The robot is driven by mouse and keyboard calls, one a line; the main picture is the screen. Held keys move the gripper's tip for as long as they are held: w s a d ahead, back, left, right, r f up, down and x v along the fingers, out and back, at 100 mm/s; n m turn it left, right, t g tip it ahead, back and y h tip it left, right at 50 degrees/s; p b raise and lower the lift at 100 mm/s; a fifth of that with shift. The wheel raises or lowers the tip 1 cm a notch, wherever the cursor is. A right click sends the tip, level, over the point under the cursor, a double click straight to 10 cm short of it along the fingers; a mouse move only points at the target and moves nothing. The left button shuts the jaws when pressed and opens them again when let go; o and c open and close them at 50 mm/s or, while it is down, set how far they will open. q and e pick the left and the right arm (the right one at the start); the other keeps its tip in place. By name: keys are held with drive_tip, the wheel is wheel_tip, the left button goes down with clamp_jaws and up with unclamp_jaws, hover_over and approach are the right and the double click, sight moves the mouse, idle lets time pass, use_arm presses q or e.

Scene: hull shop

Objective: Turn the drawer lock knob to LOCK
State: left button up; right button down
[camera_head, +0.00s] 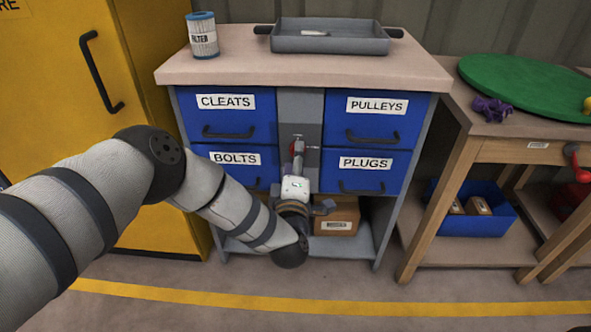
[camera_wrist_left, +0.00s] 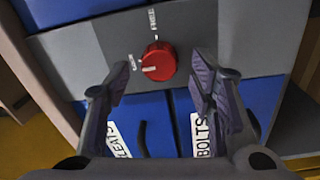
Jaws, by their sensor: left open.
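The red lock knob (camera_wrist_left: 158,61) is on a grey panel (camera_wrist_left: 92,45) between the blue drawers. In the left wrist view it carries a white mark on its left part, facing a small blurred label (camera_wrist_left: 132,62). A FREE label (camera_wrist_left: 152,18) stands above the knob in that view. My left gripper (camera_wrist_left: 161,74) is open, with one fingertip to each side of the knob in the picture; contact cannot be told. In the head view the left gripper (camera_head: 299,150) is in front of the panel and hides most of the knob. My right gripper is not in view.
Drawers labelled CLEATS (camera_head: 213,118), BOLTS (camera_head: 215,172), PULLEYS (camera_head: 360,122) and PLUGS (camera_head: 385,177) have protruding black handles. A grey tray (camera_head: 330,45) and a filter (camera_head: 203,42) stand on the top. A yellow cabinet (camera_head: 60,85) is left, a wooden table (camera_head: 470,130) right.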

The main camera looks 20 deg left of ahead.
use_arm(q)
drive_tip(key=v, duration=1.1)
drive_tip(key=shift+s, duration=0.1)
